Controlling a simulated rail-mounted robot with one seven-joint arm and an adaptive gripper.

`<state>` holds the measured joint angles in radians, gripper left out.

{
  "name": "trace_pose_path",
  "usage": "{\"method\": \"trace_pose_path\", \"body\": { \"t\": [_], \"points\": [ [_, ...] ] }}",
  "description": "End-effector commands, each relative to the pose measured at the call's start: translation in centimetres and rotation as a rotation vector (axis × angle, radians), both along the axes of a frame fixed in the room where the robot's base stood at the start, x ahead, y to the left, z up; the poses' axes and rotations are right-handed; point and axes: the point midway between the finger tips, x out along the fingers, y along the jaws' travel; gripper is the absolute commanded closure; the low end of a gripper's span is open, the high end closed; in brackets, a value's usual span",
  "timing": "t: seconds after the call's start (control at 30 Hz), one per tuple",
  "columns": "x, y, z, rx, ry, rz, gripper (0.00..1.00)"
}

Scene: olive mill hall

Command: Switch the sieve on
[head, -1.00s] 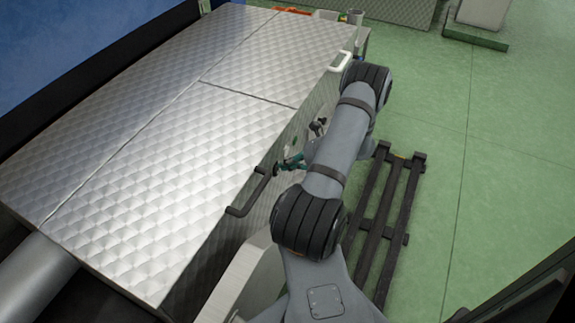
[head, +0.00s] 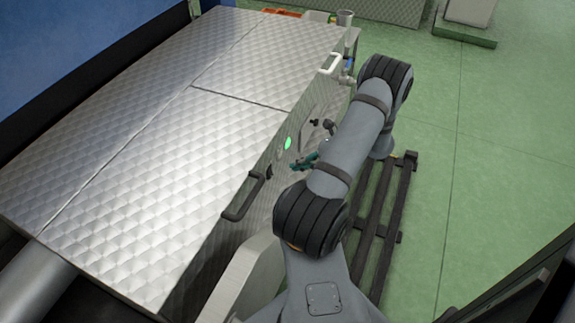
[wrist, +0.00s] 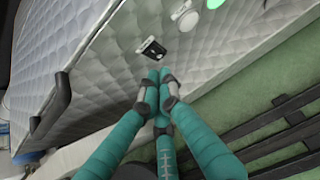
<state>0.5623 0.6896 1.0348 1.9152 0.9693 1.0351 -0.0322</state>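The sieve is a long machine with a quilted steel cover (head: 170,130) in the head view. A round lamp on its side is lit green (head: 288,143); it also shows at the top edge of the wrist view (wrist: 215,3). A small dark switch plate (wrist: 150,49) with a pale lever sits below a pale round fitting (wrist: 185,16) on the same side wall. My gripper (wrist: 158,82) has teal fingers with their tips together and nothing visible between them. The tips are close to the switch plate; the head view shows them off the wall.
A black handle (head: 243,196) stands out from the sieve's side, left of my gripper. A dark slatted pallet (head: 389,216) lies on the green floor to the right.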

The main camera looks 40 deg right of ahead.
Motion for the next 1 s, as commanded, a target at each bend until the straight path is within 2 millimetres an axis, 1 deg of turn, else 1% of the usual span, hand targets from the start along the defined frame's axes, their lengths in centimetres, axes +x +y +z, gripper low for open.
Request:
{"method": "trace_pose_path", "body": {
  "t": [0.03,0.13,0.3,0.4,0.83,1.0],
  "points": [
    [-0.6,-0.5,1.2,-0.002,-0.001,-0.005,1.0],
    [-1.6,-1.0,2.6,-0.002,-0.001,-0.002,1.0],
    [-2.8,-1.5,4.2,-0.001,0.0,-0.002,1.0],
    [-3.1,-1.7,4.6,0.0,0.0,-0.001,1.0],
    [-3.2,-1.7,4.6,0.001,0.001,-0.001,1.0],
    [-2.5,-1.2,3.5,0.003,0.0,0.002,1.0]
  ]
}}
